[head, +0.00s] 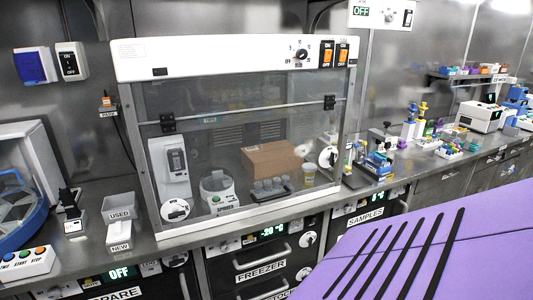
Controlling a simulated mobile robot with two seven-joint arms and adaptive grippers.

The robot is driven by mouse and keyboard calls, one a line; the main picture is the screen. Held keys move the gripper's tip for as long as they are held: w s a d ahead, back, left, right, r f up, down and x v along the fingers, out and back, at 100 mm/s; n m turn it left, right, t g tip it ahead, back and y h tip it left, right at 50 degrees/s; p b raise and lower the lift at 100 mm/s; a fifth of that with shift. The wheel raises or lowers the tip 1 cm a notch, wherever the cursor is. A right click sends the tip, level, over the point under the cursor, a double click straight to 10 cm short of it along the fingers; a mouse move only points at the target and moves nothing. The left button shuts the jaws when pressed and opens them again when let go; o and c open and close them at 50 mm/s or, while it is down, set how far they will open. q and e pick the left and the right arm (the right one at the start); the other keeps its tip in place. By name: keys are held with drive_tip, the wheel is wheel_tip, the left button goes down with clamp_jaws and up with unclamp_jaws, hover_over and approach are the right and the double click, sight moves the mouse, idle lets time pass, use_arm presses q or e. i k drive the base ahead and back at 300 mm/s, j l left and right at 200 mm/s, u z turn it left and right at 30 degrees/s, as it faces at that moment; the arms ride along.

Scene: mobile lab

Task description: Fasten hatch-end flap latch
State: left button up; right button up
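A white-topped cabinet (230,52) with a clear front stands on the steel counter. Black hinge-like fittings sit on its front at left (168,122) and right (329,102). A round white fitting with a dark mark (176,209) is at its lower left, and a similar round white fitting (328,157) is at its lower right. I cannot tell which part is the hatch-end flap latch or whether it is fastened. Neither of my grippers is in view.
Behind the clear front are a brown box (275,160), a spinner (219,192) and a tray of small pots (270,189). Labelled drawers (262,268) are below the counter.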

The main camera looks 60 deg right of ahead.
sight(331, 158)
drive_tip(key=z, duration=2.3)
